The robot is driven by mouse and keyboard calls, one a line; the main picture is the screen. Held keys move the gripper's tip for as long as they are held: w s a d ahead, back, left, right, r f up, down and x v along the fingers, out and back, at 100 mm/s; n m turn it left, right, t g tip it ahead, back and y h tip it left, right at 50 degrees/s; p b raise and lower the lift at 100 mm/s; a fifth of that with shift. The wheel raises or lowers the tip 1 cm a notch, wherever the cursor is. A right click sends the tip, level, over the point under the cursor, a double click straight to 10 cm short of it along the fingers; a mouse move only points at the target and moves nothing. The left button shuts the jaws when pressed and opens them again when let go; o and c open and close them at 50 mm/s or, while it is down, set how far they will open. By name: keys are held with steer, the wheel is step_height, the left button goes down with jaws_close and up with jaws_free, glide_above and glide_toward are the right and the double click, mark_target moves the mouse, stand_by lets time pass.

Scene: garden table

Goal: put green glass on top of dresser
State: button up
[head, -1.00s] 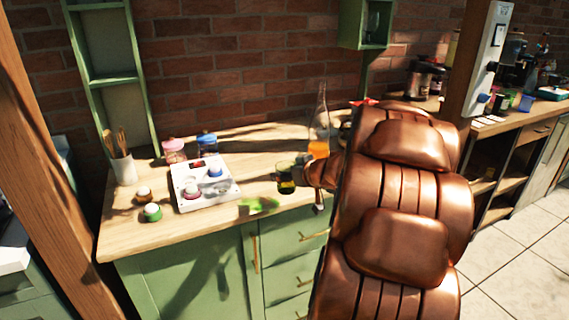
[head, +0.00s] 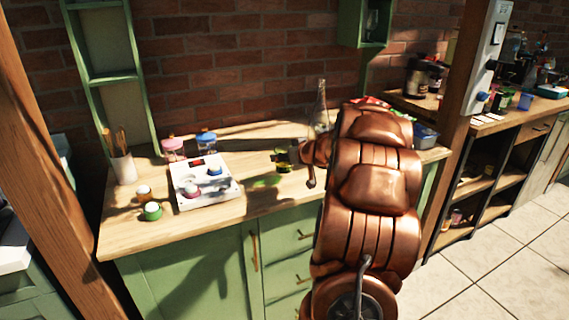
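The green glass (head: 283,160) is at the tip of my gripper (head: 296,157), over the wooden top of the green dresser (head: 225,222). My gripper reaches it from the right and appears shut on it; the fingers are mostly hidden behind my copper-coloured arm. A green patch of light lies on the wood just below and left of the glass. I cannot tell whether the base of the glass touches the top.
A tall bottle (head: 320,112) stands behind my gripper. Two small jars and a utensil cup (head: 124,170) are farther left. The front-middle wood is clear.

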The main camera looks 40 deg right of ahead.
mark_target(284, 163)
steer(key=shift+w+d, duration=0.2)
steer(key=shift+w+f, duration=0.1)
steer(key=shift+f, duration=0.2)
steer(key=shift+f+b, duration=0.55)
steer(key=shift+f, duration=0.85)
steer(key=shift+f, duration=0.2)
steer(key=o, duration=1.4)
steer(key=shift+c, duration=0.2)
steer(key=shift+r, duration=0.2)
steer(key=p+v, duration=0.1)
steer(key=v, duration=1.1)
